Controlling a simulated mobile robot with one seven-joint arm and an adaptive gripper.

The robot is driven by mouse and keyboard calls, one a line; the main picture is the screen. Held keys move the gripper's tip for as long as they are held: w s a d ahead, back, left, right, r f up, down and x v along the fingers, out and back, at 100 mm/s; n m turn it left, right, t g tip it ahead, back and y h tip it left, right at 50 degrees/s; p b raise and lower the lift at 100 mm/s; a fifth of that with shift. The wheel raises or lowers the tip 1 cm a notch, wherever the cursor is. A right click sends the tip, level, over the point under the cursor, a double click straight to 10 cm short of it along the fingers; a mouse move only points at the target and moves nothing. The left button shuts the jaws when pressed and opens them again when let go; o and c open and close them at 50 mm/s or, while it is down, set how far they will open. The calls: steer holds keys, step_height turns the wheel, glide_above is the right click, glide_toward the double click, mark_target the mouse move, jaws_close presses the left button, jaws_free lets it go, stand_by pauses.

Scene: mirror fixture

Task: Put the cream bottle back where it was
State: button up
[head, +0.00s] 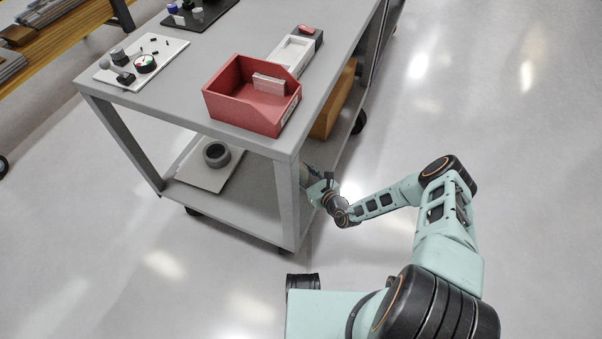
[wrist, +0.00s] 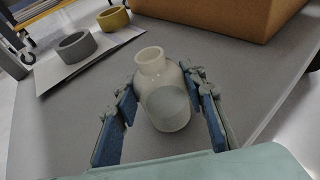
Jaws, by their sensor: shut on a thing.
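The cream bottle (wrist: 168,104), pale with a round open neck, is between the two blue-padded fingers of my gripper (wrist: 163,88) in the wrist view. My gripper is shut on its body. The bottle looks upright over the grey lower shelf (wrist: 80,112); I cannot tell whether its base touches the shelf. In the head view my gripper (head: 318,190) reaches in at the cart's lower level beside the near leg, which partly hides it. I cannot make out the bottle clearly there.
A light board (head: 198,180) on the lower shelf bears a grey ring (wrist: 76,46); a yellow ring (wrist: 113,18) shows behind it. A brown box (wrist: 220,14) stands close behind the bottle. The cart's leg (head: 288,205) and top are near my arm. A red bin (head: 240,105) stands above.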

steer(key=shift+r, duration=0.1)
steer(key=shift+f, duration=0.25)
steer(key=o, duration=1.3)
steer(key=shift+r, duration=0.1)
